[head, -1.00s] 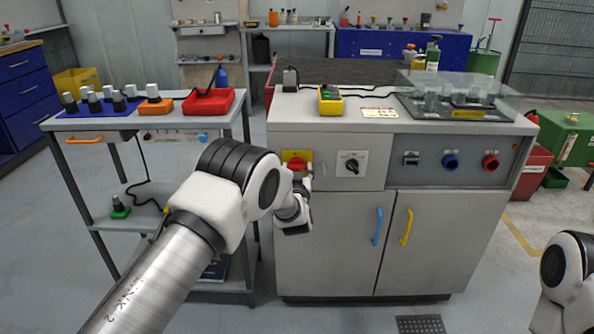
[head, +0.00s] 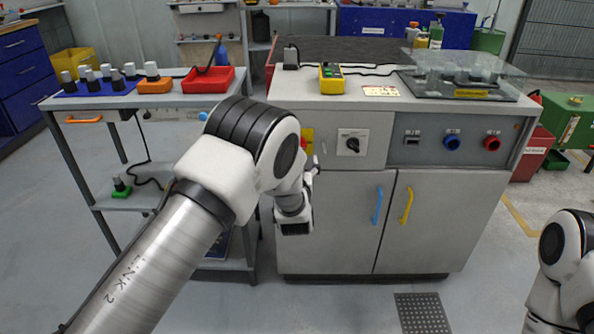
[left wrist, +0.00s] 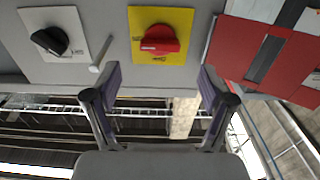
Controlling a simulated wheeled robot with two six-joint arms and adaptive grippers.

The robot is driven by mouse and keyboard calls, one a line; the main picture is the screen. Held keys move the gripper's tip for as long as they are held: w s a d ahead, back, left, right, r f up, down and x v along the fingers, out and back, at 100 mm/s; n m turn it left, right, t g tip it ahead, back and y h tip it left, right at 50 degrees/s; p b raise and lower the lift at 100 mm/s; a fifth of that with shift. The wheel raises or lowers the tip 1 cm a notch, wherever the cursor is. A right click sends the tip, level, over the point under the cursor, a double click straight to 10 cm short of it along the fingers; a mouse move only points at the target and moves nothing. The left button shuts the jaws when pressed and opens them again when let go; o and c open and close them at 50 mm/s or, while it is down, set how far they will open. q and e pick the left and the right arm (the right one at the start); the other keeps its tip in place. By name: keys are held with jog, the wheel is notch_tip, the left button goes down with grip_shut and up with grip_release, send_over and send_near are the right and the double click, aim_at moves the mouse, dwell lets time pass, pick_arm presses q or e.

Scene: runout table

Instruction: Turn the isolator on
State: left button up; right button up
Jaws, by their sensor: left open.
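The isolator is a red rotary handle (left wrist: 160,39) on a yellow plate (left wrist: 183,18), on the cabinet's grey front. In the left wrist view its grip bar lies roughly crosswise; I cannot read the labels. In the head view my left arm hides most of it, and only an edge of the yellow plate (head: 308,137) shows. My left gripper (left wrist: 160,80) is open and empty, with its fingers apart on either side of the handle's line and short of it. In the head view the fingers are mostly hidden by the arm. My right gripper is out of view.
A black rotary switch on a white plate (head: 352,142) sits right of the isolator. A thin pale peg (left wrist: 100,53) stands out between them. Blue (head: 377,205) and yellow (head: 407,205) door handles are lower. A trolley with a red tray (head: 208,82) stands left.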

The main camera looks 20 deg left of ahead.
pick_arm(q)
jog(key=v, duration=0.5)
jog(key=shift+s+f, duration=0.1)
jog(key=s+a+f+g+h, duration=0.1)
jog(key=s+a+f+g, duration=0.3)
jog(key=s+f, duration=0.55)
jog(key=s+a+f+g, duration=0.4)
jog(key=s+f, duration=0.3)
jog(key=f, duration=0.6)
jog(key=s+f+m+g+h, duration=0.1)
jog(key=s+f+g, duration=0.2)
jog(key=s, duration=0.5)
jog(key=s+f+m+g+h, duration=0.15)
jog(key=s+f, duration=0.25)
jog(key=s, duration=0.4)
jog(key=s+d+g+h, duration=0.25)
jog(key=s+g, duration=0.25)
jog(key=s, duration=0.7)
notch_tip(320, 180, up, 20)
jog(key=y+p, duration=0.1)
jog(key=p, duration=1.8)
jog(key=shift+d, duration=0.35)
